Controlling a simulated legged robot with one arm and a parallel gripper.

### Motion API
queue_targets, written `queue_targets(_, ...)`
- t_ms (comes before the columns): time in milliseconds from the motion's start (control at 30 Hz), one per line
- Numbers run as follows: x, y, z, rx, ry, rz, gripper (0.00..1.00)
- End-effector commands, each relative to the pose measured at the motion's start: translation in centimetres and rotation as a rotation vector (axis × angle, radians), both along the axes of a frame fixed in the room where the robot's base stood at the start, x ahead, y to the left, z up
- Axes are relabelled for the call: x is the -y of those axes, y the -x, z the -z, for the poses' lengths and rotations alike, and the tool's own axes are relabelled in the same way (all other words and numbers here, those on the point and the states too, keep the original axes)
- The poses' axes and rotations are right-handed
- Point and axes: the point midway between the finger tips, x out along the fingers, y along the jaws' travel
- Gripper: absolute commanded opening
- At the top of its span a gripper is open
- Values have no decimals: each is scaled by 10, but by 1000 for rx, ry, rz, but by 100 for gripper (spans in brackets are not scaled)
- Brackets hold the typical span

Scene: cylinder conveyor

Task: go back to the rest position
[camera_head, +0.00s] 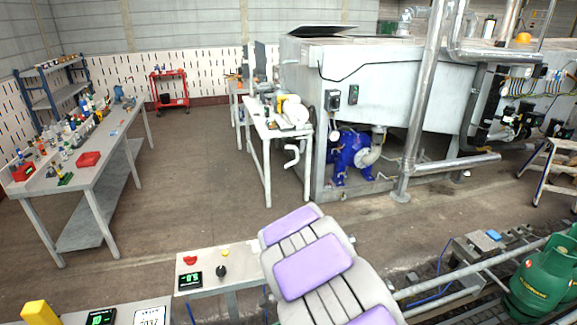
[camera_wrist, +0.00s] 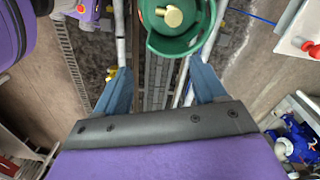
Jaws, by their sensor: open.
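My gripper (camera_wrist: 164,82) shows in the wrist view with its two blue fingers spread wide apart. Nothing is between the fingers. A green gas cylinder (camera_wrist: 150,42) with a brass valve is at the top of that view, beyond the fingertips and apart from them as far as I can tell. In the head view, green cylinders (camera_head: 543,279) stand at the lower right, partly cut off by the frame edge. My purple and grey arm fills the lower middle of the head view; my gripper does not show there.
Conveyor rails (camera_head: 445,284) run along the lower right. A control panel (camera_head: 236,266) with a red button stands at the lower left of my arm. A cluttered workbench (camera_head: 112,150) is at left. A large grey machine (camera_head: 385,80) stands behind. The brown floor between is clear.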

Motion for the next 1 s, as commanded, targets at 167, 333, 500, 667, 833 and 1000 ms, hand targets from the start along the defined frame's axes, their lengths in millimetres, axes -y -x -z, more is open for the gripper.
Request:
queue_targets(167, 34, 32, -49, -11, -2, -114, 71)
queue_targets(333, 57, 71, -86, -31, -11, -239, 71)
queue_targets(500, 76, 118, -115, -57, -31, -377, 71)
queue_targets(667, 89, 167, -135, -81, -53, -519, 71)
queue_targets(833, 100, 219, -149, -102, -77, -681, 71)
queue_targets(1000, 107, 267, -156, -119, -92, -844, 71)
